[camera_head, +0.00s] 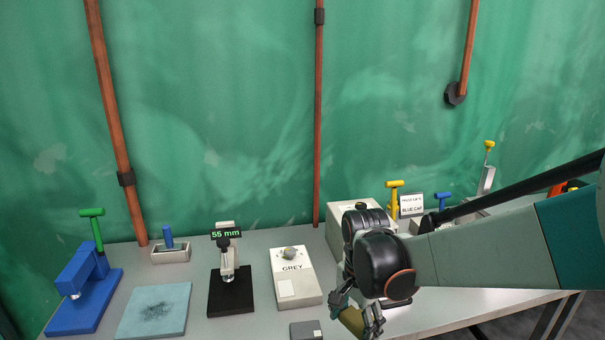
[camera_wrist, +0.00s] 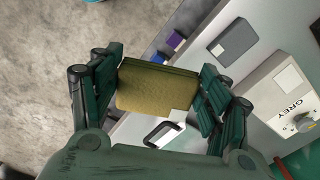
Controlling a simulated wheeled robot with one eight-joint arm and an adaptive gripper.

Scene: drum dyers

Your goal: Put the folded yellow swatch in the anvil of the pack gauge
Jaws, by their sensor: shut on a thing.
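My gripper (camera_head: 356,319) is shut on the folded yellow swatch (camera_wrist: 152,92), which lies between its two dark green fingers in the wrist view. In the head view the swatch (camera_head: 351,321) shows as a small mustard patch low at the picture's bottom, right of the GREY box. The pack gauge (camera_head: 231,297) appears to be the black-based stand with a "55 mm" display, left of the GREY box. A metal post stands on its base. The swatch is well to the right of it. The anvil's details are too small to tell.
The GREY box (camera_head: 295,281) and a small grey block (camera_head: 306,331) stand between my gripper and the gauge. A teal pad (camera_head: 155,311) and a blue press (camera_head: 84,303) are further left. In the wrist view, the swatch is near the table edge, with floor (camera_wrist: 40,60) beyond.

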